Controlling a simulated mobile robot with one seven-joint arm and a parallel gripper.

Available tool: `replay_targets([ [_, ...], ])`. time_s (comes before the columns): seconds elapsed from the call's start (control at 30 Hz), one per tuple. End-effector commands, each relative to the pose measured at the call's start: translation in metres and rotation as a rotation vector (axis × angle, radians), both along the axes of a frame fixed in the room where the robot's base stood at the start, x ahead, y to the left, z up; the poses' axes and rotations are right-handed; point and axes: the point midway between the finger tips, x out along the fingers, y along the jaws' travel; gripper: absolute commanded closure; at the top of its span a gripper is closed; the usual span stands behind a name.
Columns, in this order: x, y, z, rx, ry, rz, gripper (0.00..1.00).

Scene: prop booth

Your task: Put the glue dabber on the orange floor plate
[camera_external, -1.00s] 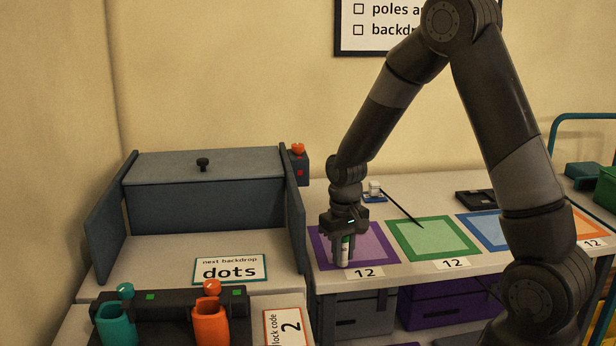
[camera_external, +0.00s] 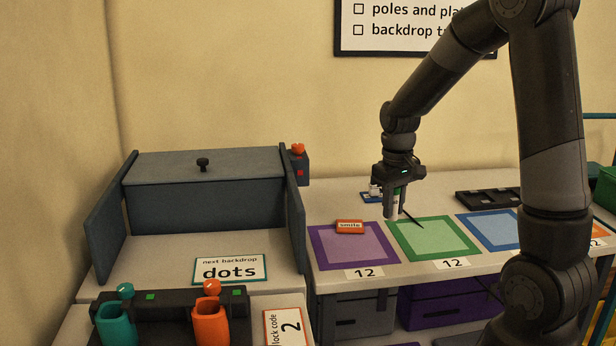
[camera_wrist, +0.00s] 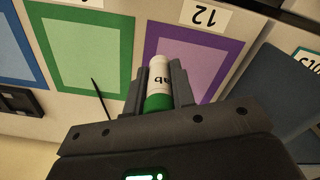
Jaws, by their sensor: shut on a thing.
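My gripper (camera_external: 396,201) is shut on the glue dabber (camera_external: 393,212), a white tube with a green end. It holds the dabber above the table, near the left back edge of the green floor plate (camera_external: 467,249). In the wrist view the dabber (camera_wrist: 159,82) sits between the fingers, with part of a printed label showing. The orange floor plate (camera_external: 600,231) is at the far right of the row, partly hidden behind my arm.
The purple plate (camera_external: 319,256) carries an orange "smile" tag (camera_external: 349,226) at its back edge. The blue plate (camera_external: 489,229) lies between green and orange.

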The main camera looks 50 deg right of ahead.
Motion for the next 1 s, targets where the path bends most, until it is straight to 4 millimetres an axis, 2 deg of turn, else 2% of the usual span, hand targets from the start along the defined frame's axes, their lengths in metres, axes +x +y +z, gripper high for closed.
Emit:
replay_targets([
  [0.4,0.050,-0.104,0.007,-0.003,0.006,0.239,0.99],
  [0.6,0.061,-0.136,0.009,0.001,0.000,0.315,0.99],
  [0.77,0.073,-0.137,0.002,0.004,-0.002,0.337,0.99],
  [1.0,0.117,-0.108,-0.030,0.004,-0.001,0.339,0.99],
])
